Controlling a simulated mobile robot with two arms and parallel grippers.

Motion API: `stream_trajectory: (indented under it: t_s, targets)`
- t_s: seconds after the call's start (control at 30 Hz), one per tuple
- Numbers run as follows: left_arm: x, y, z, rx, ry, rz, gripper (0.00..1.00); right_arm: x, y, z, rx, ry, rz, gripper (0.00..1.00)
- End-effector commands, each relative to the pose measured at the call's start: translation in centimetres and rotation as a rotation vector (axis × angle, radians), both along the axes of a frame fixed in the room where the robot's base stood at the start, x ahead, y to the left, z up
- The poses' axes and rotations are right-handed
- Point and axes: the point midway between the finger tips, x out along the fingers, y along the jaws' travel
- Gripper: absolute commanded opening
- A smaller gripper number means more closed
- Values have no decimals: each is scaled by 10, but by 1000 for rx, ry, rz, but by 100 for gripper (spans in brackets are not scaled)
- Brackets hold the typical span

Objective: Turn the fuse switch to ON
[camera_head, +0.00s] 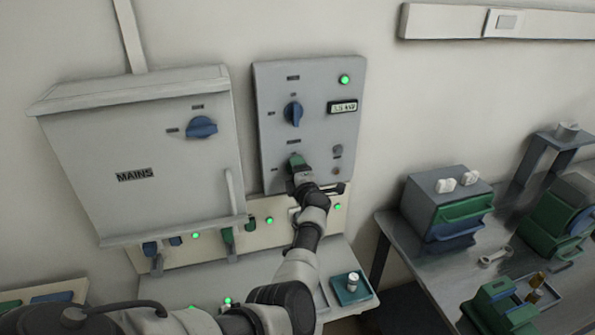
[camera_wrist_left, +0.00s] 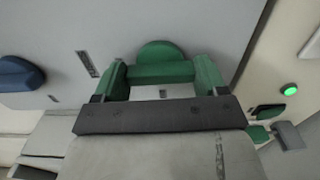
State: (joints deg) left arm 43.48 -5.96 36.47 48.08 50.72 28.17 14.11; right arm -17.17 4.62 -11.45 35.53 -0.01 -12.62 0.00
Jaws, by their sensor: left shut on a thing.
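A grey control panel (camera_head: 325,95) hangs on the wall. It carries a blue rotary knob (camera_head: 292,113) at upper left, with small labels around it that are too small to read. Lower down is a green knob (camera_wrist_left: 160,60), mostly hidden by my gripper in the head view. My left gripper (camera_head: 298,165) reaches up to the panel's lower left. In the left wrist view, its two fingers (camera_wrist_left: 161,78) are on either side of the green knob and shut on it. The blue knob also shows there at the left edge (camera_wrist_left: 18,73). My right gripper is not in view.
A grey MAINS box (camera_head: 150,150) with a blue switch (camera_head: 202,127) stands left of the panel. A strip below has green lamps and small switches. The panel has a lit green lamp (camera_head: 344,79) and a display (camera_head: 342,107). A bench with drawers (camera_head: 447,211) stands at right.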

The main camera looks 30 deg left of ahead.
Motion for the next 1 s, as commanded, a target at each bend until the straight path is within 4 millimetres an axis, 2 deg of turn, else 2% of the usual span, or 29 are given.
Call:
stream_trajectory:
  t_s: [0.6, 0.63, 0.8, 1.0]
  targets:
    - [0, 2, 3, 33, 31, 4, 49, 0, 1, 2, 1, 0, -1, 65]
    - [0, 2, 3, 33, 31, 4, 74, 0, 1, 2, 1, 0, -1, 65]
    - [0, 2, 2, 32, 31, 3, 98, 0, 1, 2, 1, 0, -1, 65]
    - [0, 1, 1, 29, 31, 1, 98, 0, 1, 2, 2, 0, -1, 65]
